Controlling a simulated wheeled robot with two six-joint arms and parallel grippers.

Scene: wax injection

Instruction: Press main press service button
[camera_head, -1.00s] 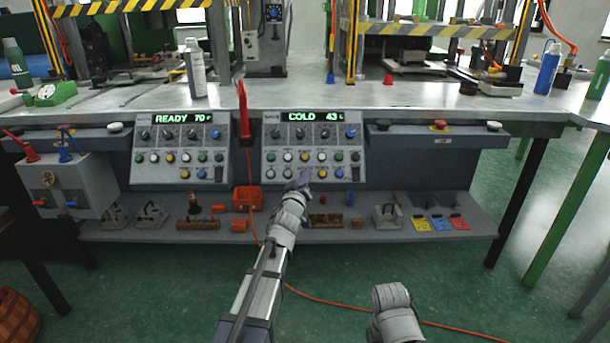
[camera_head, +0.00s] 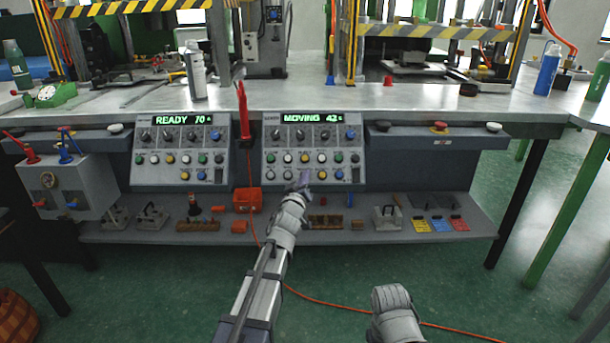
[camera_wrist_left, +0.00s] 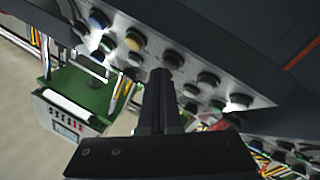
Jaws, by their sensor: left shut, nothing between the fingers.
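The right control panel (camera_head: 312,150) has a green display (camera_head: 312,118) that reads "MOVING 42". Rows of dark knobs and coloured buttons lie below it. My left gripper (camera_head: 304,179) is shut and empty at the panel's lower row of buttons. In the left wrist view, the shut fingers (camera_wrist_left: 170,78) reach a dark round button or knob and partly cover it. I cannot tell whether they touch it. No label there is readable. My right arm shows at the bottom, but its gripper fingers do not show.
The left control panel (camera_head: 180,148) reads "READY 70". A red handle (camera_head: 243,110) hangs between the panels. The lower shelf (camera_head: 365,234) holds blocks and small tools. The worktop (camera_head: 290,97) carries the presses and bottles. An orange cable (camera_head: 330,303) runs across the floor.

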